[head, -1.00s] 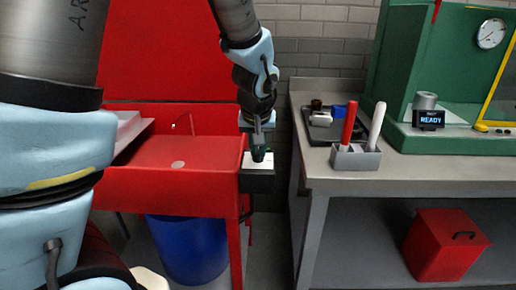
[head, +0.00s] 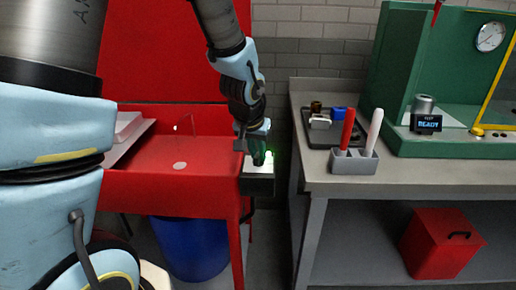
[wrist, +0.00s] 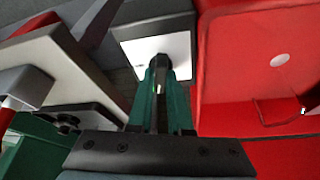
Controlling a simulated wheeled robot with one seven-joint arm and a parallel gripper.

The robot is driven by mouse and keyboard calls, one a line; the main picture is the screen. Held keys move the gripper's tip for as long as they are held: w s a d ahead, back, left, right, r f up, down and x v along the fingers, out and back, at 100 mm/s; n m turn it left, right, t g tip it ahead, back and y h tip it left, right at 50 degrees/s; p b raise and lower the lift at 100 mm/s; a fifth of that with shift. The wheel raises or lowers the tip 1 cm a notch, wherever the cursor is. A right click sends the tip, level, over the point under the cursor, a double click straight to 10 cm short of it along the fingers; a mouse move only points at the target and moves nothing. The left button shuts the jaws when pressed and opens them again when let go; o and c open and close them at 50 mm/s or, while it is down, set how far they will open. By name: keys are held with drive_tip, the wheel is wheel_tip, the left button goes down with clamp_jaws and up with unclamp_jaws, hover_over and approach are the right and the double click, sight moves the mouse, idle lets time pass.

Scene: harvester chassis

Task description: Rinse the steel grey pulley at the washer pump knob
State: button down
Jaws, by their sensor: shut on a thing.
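My gripper (head: 260,158) is at the small dark box with a pale top (head: 258,186) on the right side of the red washer (head: 150,188). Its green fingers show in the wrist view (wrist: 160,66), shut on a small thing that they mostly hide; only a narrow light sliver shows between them. I cannot tell whether this is the pump knob or the pulley. The box's pale top (wrist: 172,48) lies beyond the fingertips. A green glow shows beside the fingers in the head view. A grey cylinder (head: 424,104), possibly the pulley, stands on the green test stand.
The washer basin, with its round drain (head: 180,166) and thin spout, lies left of my gripper. The grey bench (head: 320,178) on the right carries a dark tray (head: 318,137) of small parts and a holder (head: 354,162) with red and white handles. A gap separates washer and bench.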

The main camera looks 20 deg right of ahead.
drive_tip(key=c, duration=0.8)
unclamp_jaws()
drive_tip(key=shift+c, duration=0.2)
drive_tip(key=shift+r, duration=0.1)
drive_tip(key=v, duration=1)
drive_tip(key=shift+s+r, duration=0.2)
drive_tip(key=shift+r, duration=0.05)
drive_tip(key=shift+a, duration=0.1)
